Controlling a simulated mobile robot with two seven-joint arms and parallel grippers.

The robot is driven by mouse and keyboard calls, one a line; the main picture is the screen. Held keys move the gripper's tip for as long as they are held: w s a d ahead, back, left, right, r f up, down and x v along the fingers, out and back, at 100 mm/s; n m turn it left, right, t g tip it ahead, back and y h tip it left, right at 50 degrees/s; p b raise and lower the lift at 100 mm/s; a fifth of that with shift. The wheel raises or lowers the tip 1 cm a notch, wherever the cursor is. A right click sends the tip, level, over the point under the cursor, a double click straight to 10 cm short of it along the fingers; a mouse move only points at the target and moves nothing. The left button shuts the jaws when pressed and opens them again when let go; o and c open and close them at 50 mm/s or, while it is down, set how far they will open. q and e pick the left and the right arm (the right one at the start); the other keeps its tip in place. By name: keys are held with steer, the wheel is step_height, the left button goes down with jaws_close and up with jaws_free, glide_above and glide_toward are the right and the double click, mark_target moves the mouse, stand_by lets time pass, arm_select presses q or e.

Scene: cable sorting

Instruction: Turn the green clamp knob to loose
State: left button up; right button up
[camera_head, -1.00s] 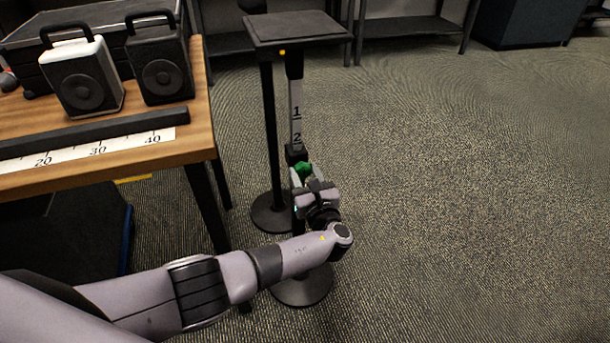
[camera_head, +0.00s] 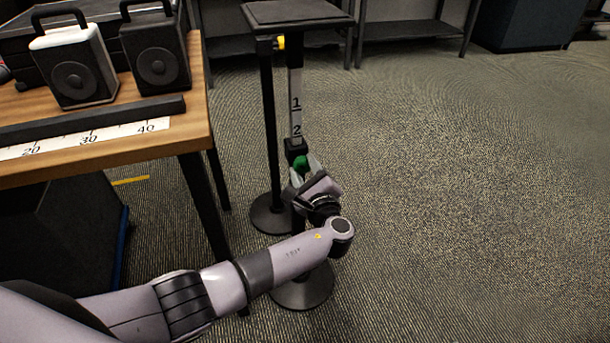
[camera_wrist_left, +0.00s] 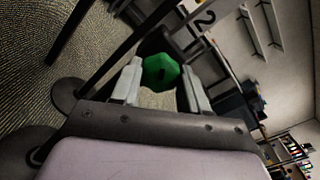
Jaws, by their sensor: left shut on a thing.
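The green clamp knob (camera_head: 300,162) sits on a black clamp (camera_head: 296,147) on the stand's pole, below the white strip marked 1 and 2 (camera_head: 296,112). My left gripper (camera_head: 304,168) is at the knob, its fingers on either side of it. In the left wrist view the knob (camera_wrist_left: 161,72) is a faceted green shape with a dark mark in its middle, between the two grey fingers of my left gripper (camera_wrist_left: 160,84). The gripper is shut on the knob and looks tilted. My right gripper is not in view.
The stand has a black flat top (camera_head: 298,14) and round floor bases (camera_head: 303,288). A wooden table (camera_head: 100,150) with two speakers (camera_head: 160,60) and a ruler stands at the left. Open carpet (camera_head: 460,200) lies to the right.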

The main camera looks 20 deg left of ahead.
arm_select(q)
steer(key=n+b, duration=0.2)
steer(key=n, duration=0.1)
steer(key=shift+f, duration=0.3)
steer(key=shift+n+b, duration=0.35)
steer(key=shift+n, duration=0.05)
steer(key=n+b, duration=0.3)
steer(key=shift+n, duration=0.3)
steer(key=n+b, duration=0.3)
steer(key=shift+d, duration=0.1)
steer(key=shift+r+n+b, duration=0.1)
steer(key=shift+n+b, duration=0.4)
steer(key=shift+n, duration=0.1)
steer(key=shift+r+n+b, duration=0.1)
steer(key=shift+n+b, duration=0.25)
steer(key=shift+n, duration=0.05)
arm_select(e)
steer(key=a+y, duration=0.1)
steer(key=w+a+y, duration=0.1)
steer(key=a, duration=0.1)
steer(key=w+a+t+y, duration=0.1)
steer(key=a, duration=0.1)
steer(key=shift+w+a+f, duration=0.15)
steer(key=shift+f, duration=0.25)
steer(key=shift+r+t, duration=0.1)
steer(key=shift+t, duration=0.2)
arm_select(q)
steer(key=o, duration=1.1)
steer(key=shift+c, duration=0.2)
